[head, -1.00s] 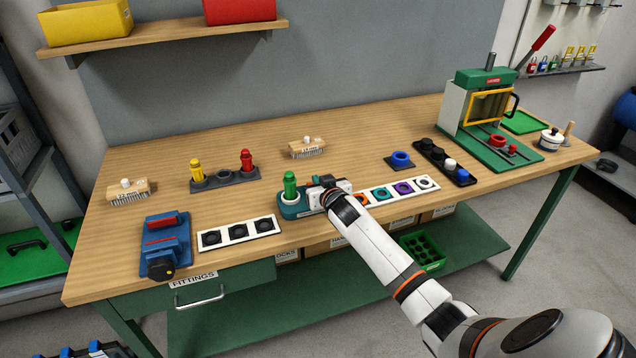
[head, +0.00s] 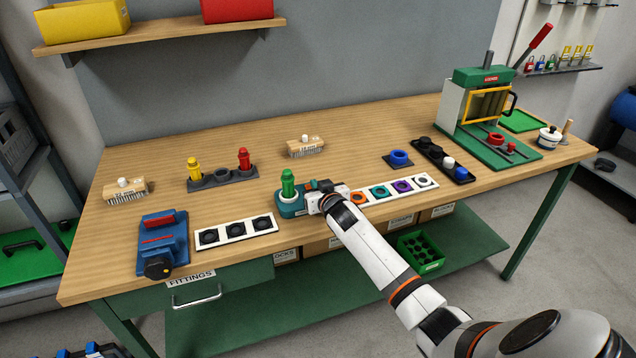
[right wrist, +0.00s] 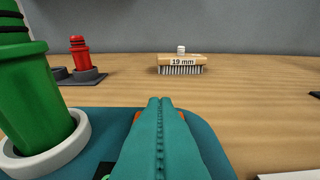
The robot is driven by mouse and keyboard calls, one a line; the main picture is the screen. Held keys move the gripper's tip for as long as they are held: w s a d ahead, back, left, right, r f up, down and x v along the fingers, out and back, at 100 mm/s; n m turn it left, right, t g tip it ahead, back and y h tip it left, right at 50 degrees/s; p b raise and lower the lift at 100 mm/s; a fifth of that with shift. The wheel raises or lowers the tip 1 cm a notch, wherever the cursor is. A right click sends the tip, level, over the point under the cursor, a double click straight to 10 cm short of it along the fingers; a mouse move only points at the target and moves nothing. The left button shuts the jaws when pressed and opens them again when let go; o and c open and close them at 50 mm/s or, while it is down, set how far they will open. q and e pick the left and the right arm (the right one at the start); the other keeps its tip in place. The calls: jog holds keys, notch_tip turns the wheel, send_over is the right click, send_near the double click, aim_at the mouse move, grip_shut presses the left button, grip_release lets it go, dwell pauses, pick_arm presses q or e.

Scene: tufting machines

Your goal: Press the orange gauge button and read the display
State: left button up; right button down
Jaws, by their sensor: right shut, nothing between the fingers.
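The teal gauge (head: 290,207) sits near the front edge of the bench. A green plug (head: 288,183) stands upright in its white ring; plug (right wrist: 28,100) and ring (right wrist: 68,150) also show in the right wrist view. The orange button (right wrist: 138,115) is mostly hidden behind my right gripper's teal fingers (right wrist: 160,105), with only orange edges showing either side. My right gripper (head: 312,188) is shut and empty, right over the button; I cannot tell whether it touches. The display's reading cannot be seen. My left gripper is not in view.
A strip of coloured rings (head: 402,187) lies close right of the gauge, and a strip with black rings (head: 236,231) lies to its left. A 19 mm brush (head: 305,149) and a grey holder with red and yellow plugs (head: 222,178) stand behind. The middle of the bench is clear.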

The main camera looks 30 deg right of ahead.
notch_tip(320, 180, up, 4)
jog(key=p, duration=0.4)
jog(key=shift+w+r, duration=0.1)
jog(key=shift+r, duration=0.1)
jog(key=shift+s+a+f+b, duration=0.15)
jog(key=shift+s+f+b, duration=0.05)
jog(key=shift+s, duration=0.3)
jog(key=shift+s+a+f+b, duration=0.1)
jog(key=shift+s+f+b, duration=0.05)
jog(key=shift+s, duration=0.3)
jog(key=r+v, duration=0.1)
jog(key=v, duration=0.7)
jog(key=shift+b, duration=0.3)
